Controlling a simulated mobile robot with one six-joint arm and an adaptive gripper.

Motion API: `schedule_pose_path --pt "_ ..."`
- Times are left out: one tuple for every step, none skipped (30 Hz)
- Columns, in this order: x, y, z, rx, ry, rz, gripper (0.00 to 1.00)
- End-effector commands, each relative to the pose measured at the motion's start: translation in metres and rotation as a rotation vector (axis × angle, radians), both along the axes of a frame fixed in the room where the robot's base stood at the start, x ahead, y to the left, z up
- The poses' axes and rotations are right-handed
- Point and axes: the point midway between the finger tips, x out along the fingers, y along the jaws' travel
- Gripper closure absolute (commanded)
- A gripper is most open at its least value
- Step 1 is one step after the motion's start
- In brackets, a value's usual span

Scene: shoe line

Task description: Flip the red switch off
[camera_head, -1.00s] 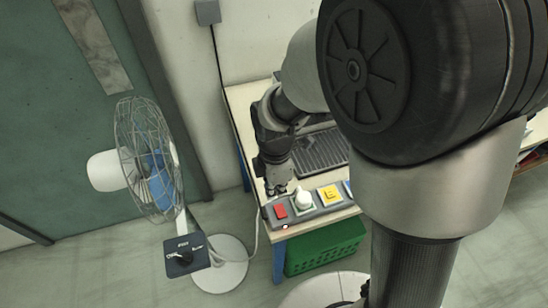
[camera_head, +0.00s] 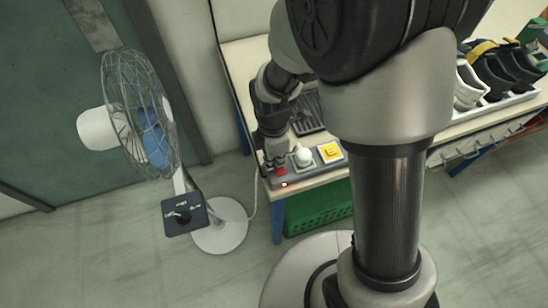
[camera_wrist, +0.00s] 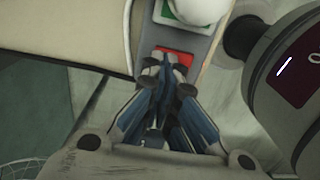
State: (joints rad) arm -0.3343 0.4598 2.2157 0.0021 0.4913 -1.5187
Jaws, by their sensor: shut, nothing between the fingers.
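The red switch (camera_head: 281,171) sits at the left end of the grey control panel (camera_head: 323,171), near the table's front corner. My gripper (camera_head: 277,161) is shut and empty, pointing down right at the red switch and covering part of it. In the wrist view, the closed fingertips (camera_wrist: 166,64) overlap the red switch (camera_wrist: 181,58); I cannot tell whether they touch it. A small red light (camera_head: 284,184) shows on the panel's front below the switch.
A white round knob (camera_head: 303,155) on a green base and a yellow switch (camera_head: 330,152) stand right of the red switch. A fan (camera_head: 140,115) stands on the floor at left. A green crate (camera_head: 320,212) lies under the table. Shoes (camera_head: 500,65) stand at far right.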

Motion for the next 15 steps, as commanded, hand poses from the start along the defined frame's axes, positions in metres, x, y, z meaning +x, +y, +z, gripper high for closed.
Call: schedule_pose_path --pt "0.0016 0.0003 -0.0001 -0.006 0.021 -0.001 1.0" --pt "0.0016 0.0004 -0.0009 -0.01 0.036 -0.001 1.0" --pt "0.0025 0.0006 -0.0025 -0.015 0.052 -0.001 1.0" --pt "0.0021 0.0006 -0.0027 -0.013 0.046 -0.001 1.0" --pt "0.002 0.0006 -0.0031 -0.013 0.044 -0.001 1.0" --pt "0.0019 0.0006 -0.0035 -0.013 0.044 -0.001 1.0" --pt "0.0019 0.0006 -0.0036 -0.013 0.044 -0.001 1.0" --pt "0.0019 0.0006 -0.0036 -0.013 0.044 -0.001 1.0" --pt "0.0018 0.0005 -0.0036 -0.013 0.044 -0.001 1.0" --pt "0.0016 0.0005 -0.0035 -0.013 0.044 0.0 1.0" --pt "0.0014 0.0004 -0.0034 -0.013 0.044 0.0 1.0" --pt "0.0007 0.0002 -0.0031 -0.013 0.044 0.0 1.0" --pt "0.0 0.0 -0.0029 -0.013 0.044 0.0 1.0" --pt "-0.0008 -0.0002 -0.0025 -0.013 0.044 0.0 1.0" --pt "-0.0024 -0.0007 -0.0019 -0.013 0.045 0.0 1.0"
